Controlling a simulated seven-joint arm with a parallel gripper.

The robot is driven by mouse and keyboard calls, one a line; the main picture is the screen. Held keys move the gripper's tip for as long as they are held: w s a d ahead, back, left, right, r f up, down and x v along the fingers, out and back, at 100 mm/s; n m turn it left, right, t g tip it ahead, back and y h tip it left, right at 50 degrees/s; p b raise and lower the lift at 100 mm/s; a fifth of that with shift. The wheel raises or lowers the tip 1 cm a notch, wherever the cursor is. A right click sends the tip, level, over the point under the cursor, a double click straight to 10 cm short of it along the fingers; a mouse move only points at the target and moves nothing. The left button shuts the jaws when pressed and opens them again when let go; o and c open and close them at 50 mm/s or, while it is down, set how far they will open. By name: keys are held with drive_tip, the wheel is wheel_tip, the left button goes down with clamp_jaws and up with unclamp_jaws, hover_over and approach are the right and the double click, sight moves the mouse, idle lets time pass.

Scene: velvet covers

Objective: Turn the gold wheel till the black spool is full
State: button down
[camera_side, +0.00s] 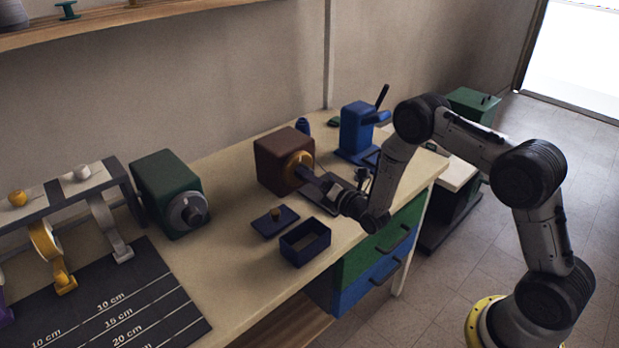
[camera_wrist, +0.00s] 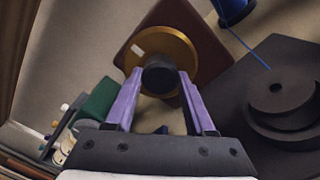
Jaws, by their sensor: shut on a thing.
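The gold wheel (camera_side: 300,164) is on the front of a brown box (camera_side: 270,167) on the table. In the wrist view the gold wheel (camera_wrist: 180,50) has a white mark near its upper left and a black knob (camera_wrist: 160,79) in front. My gripper (camera_wrist: 160,84) has its purple fingers shut on that knob. In the side view my gripper (camera_side: 307,176) reaches the wheel from the right. A dark part with a round, curved piece (camera_wrist: 285,105) is at right in the wrist view. I cannot tell if it is the black spool, nor how full the spool is.
A blue spool (camera_wrist: 232,8) with a blue thread shows at the wrist view's top. A blue machine (camera_side: 355,128) stands right of the brown box, a green box (camera_side: 163,190) left. An open blue box (camera_side: 305,243) and a blue lid (camera_side: 268,222) lie in front.

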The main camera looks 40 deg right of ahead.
drive_tip(key=shift+m, duration=0.3)
drive_tip(key=m, duration=0.9)
drive_tip(key=shift+m, duration=0.4)
drive_tip(key=m, duration=0.4)
drive_tip(key=shift+r, duration=0.1)
drive_tip(key=shift+m, duration=2.7)
drive_tip(key=shift+c, duration=1.3)
unclamp_jaws()
